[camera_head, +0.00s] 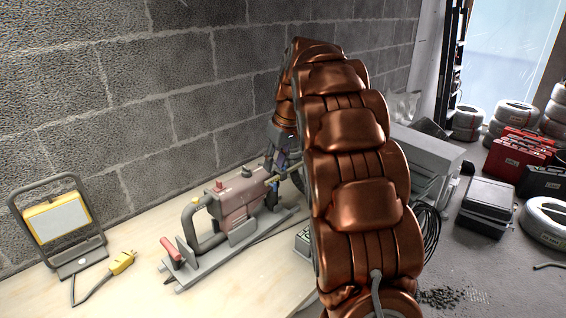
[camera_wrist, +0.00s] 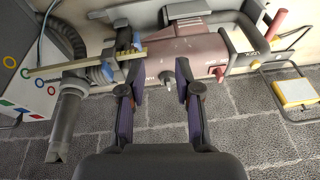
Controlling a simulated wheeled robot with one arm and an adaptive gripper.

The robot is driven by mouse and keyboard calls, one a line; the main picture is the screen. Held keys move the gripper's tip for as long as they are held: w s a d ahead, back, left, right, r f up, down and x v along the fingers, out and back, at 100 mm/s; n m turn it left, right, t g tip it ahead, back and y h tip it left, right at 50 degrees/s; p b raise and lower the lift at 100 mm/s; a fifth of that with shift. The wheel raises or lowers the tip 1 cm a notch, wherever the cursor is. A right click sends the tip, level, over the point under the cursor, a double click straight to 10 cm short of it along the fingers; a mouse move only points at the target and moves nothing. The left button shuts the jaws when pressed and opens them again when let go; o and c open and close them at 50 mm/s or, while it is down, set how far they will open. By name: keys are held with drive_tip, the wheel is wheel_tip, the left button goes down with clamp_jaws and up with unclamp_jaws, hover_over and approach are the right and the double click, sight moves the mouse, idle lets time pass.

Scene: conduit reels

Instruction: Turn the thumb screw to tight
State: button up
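The machine, a dull red wall chaser-like tool with grey handles, lies on the pale wooden bench in the head view (camera_head: 238,196). Its red body fills the upper middle of the wrist view (camera_wrist: 195,50). A small grey screw-like part (camera_wrist: 167,79), which looks like the thumb screw, sticks out of the body. My gripper (camera_wrist: 160,78) is open, its two dark fingers on either side of this part with gaps to both. I cannot tell how tight it is. In the head view my copper arm hides much of the gripper (camera_head: 283,155) and this part.
A yellow work light (camera_head: 58,218) and a yellow plug (camera_head: 121,262) are on the bench at left. A block wall (camera_head: 130,100) stands close behind. In the wrist view a red knob (camera_wrist: 219,73) and a blue knob (camera_wrist: 107,73) flank the fingers.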

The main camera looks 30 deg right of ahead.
drive_tip(key=w+d+n+t, duration=0.1)
drive_tip(key=w+d, duration=0.5)
drive_tip(key=d, duration=0.3)
drive_tip(key=shift+p+x, duration=1.05)
drive_tip(key=shift+x, duration=2.8)
clamp_jaws()
